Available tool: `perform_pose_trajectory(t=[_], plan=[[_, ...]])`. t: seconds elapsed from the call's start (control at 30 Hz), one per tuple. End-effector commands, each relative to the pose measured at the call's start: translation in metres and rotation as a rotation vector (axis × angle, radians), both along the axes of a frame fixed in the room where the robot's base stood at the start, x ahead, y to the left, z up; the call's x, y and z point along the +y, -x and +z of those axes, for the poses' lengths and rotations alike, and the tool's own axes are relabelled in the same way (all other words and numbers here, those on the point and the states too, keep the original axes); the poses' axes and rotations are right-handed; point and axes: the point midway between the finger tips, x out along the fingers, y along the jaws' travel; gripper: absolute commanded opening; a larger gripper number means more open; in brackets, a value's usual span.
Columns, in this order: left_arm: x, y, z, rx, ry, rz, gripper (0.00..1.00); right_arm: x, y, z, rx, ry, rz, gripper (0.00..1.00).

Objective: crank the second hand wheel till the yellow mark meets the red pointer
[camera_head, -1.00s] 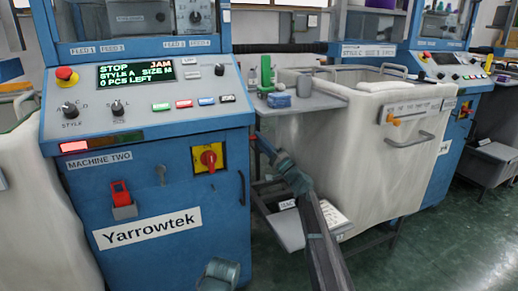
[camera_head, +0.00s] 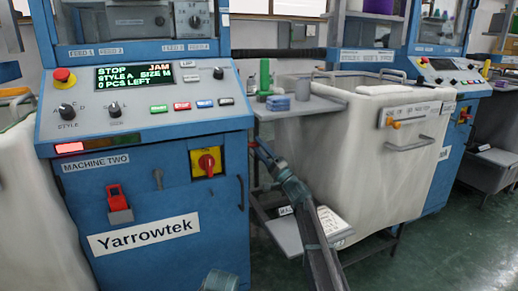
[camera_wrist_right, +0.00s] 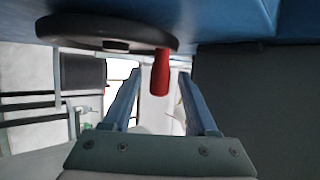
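In the right wrist view a dark hand wheel (camera_wrist_right: 75,29) lies edge-on at the top, with a red handle (camera_wrist_right: 160,78) sticking down from it. My right gripper (camera_wrist_right: 160,72) is open, its two fingers on either side of the handle with gaps showing. I cannot tell whether the handle lies fully between the tips. In the head view my right gripper (camera_head: 262,148) is at the right side of the blue Machine Two (camera_head: 75,205); the wheel is hidden there. The yellow mark and red pointer do not show in either view.
Machine Two's screen (camera_head: 135,76) reads STOP and JAM. A white bin (camera_head: 370,150) stands to the right. Green floor (camera_head: 450,245) is open at right.

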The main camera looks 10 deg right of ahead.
Motion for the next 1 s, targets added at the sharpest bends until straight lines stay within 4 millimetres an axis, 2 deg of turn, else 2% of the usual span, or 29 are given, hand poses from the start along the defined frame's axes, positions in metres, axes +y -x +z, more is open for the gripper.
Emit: perform_pose_trajectory(t=[0.37,0.8,1.0], plan=[[0.0,0.0,-0.005,0.0,0.0,0.0,0.0,-0.002,0.004,-0.005,0.0,0.0,0.0,0.58],[0.0,-0.001,-0.042,-0.003,0.001,0.0,0.0,-0.039,0.039,-0.042,0.0,0.001,-0.002,0.58],[0.0,-0.001,-0.044,-0.003,0.001,0.0,0.0,-0.044,0.043,-0.044,0.0,0.001,0.001,0.58]])
